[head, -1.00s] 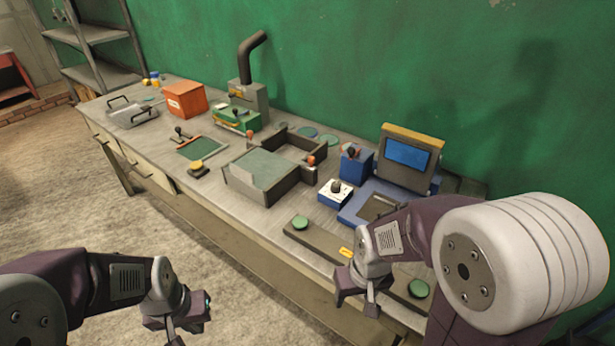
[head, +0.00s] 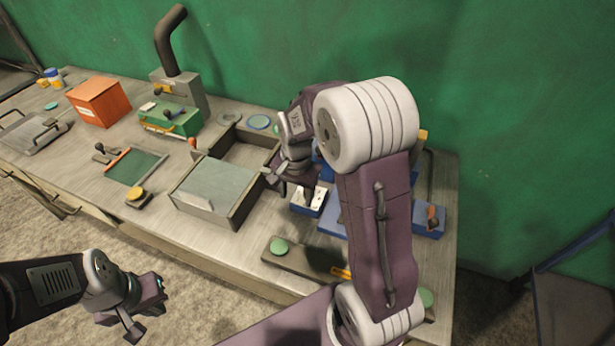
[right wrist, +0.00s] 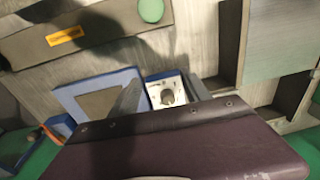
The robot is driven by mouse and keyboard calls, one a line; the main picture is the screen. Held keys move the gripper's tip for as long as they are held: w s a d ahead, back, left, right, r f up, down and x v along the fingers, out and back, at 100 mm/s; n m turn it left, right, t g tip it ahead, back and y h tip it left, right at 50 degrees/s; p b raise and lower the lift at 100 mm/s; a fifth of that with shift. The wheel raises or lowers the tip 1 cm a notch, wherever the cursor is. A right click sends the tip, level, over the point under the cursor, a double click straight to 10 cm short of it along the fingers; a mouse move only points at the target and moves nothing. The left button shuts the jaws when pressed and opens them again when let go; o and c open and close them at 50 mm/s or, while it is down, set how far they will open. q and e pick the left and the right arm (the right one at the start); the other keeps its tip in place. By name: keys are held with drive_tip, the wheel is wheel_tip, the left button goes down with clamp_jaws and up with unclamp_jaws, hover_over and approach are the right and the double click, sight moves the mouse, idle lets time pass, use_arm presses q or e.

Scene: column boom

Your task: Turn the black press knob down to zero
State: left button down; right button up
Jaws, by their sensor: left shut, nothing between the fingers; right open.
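The knob box is a small blue box with a white top plate (head: 303,206) on the workbench, partly behind my right gripper in the head view. In the right wrist view the knob (right wrist: 167,97) is a dark round piece on the white marked plate. My right gripper (head: 288,186) is open, above and close to the box; the head view does not show clearly whether a finger touches the knob. The knob's setting is too small to read. My left gripper (head: 145,309) is shut and empty, off the bench's front edge.
A dark bar with a green button (head: 279,247) lies in front. The green wall is behind.

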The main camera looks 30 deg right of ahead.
drive_tip(key=w+d+m+p, duration=0.1)
drive_tip(key=w+d+m, duration=0.1)
drive_tip(key=w+d+m+p, duration=0.1)
drive_tip(key=w+d, duration=0.1)
drive_tip(key=d, duration=0.1)
drive_tip(key=w+d+m+p, duration=0.2)
drive_tip(key=w+d, duration=0.1)
drive_tip(key=shift+f+m+g, duration=0.3)
drive_tip(key=shift+g, duration=0.1)
wheel_tip(320, 180, down, 8)
drive_tip(key=shift+w+r+p, duration=0.15)
drive_tip(key=shift+p, duration=0.65)
drive_tip(key=shift+a+f, duration=0.1)
drive_tip(key=shift+f, duration=0.4)
clamp_jaws()
